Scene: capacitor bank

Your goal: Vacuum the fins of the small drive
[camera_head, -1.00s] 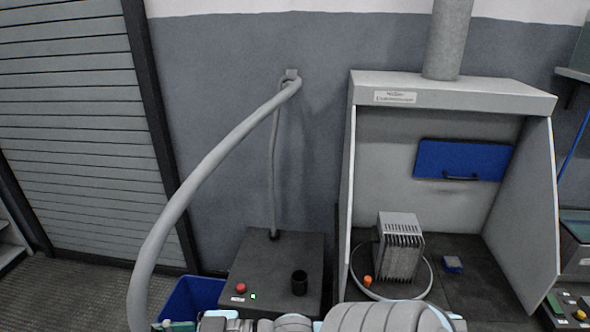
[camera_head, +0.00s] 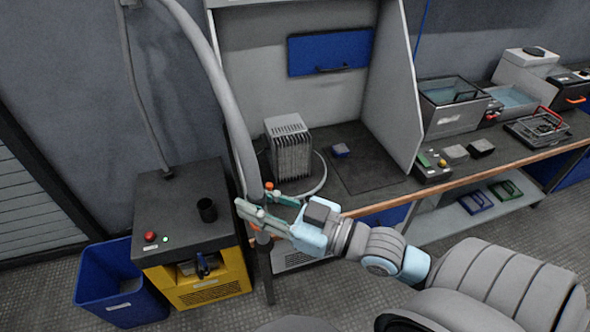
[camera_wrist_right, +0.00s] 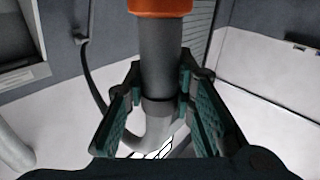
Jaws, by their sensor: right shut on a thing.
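The small drive, a grey box with vertical fins (camera_head: 290,155), stands upright on a round turntable (camera_head: 321,180) inside the open booth. My right gripper (camera_head: 264,212) is in front of the booth's left front edge, left of and below the drive in the picture and apart from it. It is shut on the dark tubular end of the grey vacuum hose (camera_head: 225,90). In the right wrist view the dark tube (camera_wrist_right: 160,65) with an orange collar (camera_wrist_right: 161,6) stands between the fingers (camera_wrist_right: 160,98). The tube's mouth is not visible. My left gripper is not in view.
The black-topped, yellow vacuum unit (camera_head: 182,205) with a black cup (camera_head: 207,210) stands left of the booth, beside a blue bin (camera_head: 120,285). The booth's right wall (camera_head: 390,90) bounds the space.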

